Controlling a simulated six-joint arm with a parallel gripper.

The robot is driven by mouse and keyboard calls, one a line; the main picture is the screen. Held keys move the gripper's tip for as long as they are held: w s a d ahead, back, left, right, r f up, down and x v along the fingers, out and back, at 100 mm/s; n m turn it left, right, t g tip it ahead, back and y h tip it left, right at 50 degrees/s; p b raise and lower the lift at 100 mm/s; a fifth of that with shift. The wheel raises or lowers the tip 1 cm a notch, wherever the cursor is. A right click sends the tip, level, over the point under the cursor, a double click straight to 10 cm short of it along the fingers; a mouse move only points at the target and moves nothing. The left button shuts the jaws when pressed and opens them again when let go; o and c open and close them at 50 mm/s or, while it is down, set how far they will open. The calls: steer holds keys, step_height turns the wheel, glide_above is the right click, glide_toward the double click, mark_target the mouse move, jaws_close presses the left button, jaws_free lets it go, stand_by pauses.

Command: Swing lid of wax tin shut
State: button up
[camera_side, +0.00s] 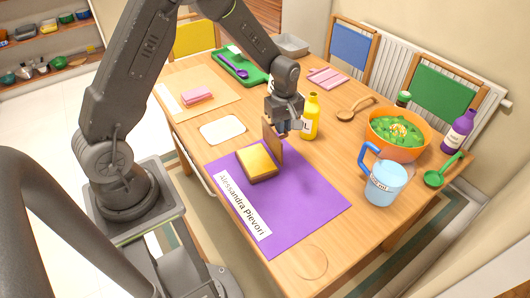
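The wax tin (257,165) sits on the purple mat (310,205), toward its back left part. It looks like a small square box with a golden yellow top face. Its brown lid (272,142) stands upright at the tin's right back side, so the tin is open. My gripper (284,126) points down just behind and right of the lid's upper edge, close to it. Whether it touches the lid I cannot tell. The fingers are small and partly hidden, so their opening is unclear.
A yellow bottle (311,117) stands close to the right of my gripper. A blue measuring jug (385,183), an orange bowl (398,145) and a purple bottle (459,132) stand farther right. A white card (222,130) lies left. The mat's front right part is clear.

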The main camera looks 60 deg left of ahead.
mark_target(271, 129)
steer(key=shift+s+a+r, duration=0.1)
steer(key=shift+s+r, duration=0.05)
steer(key=shift+s, duration=0.45)
steer(key=shift+s+a+r, duration=0.1)
steer(key=shift+s+r, duration=0.05)
steer(key=shift+s, duration=0.4)
steer(key=shift+s+a, duration=0.1)
steer(key=shift+s, duration=1.05)
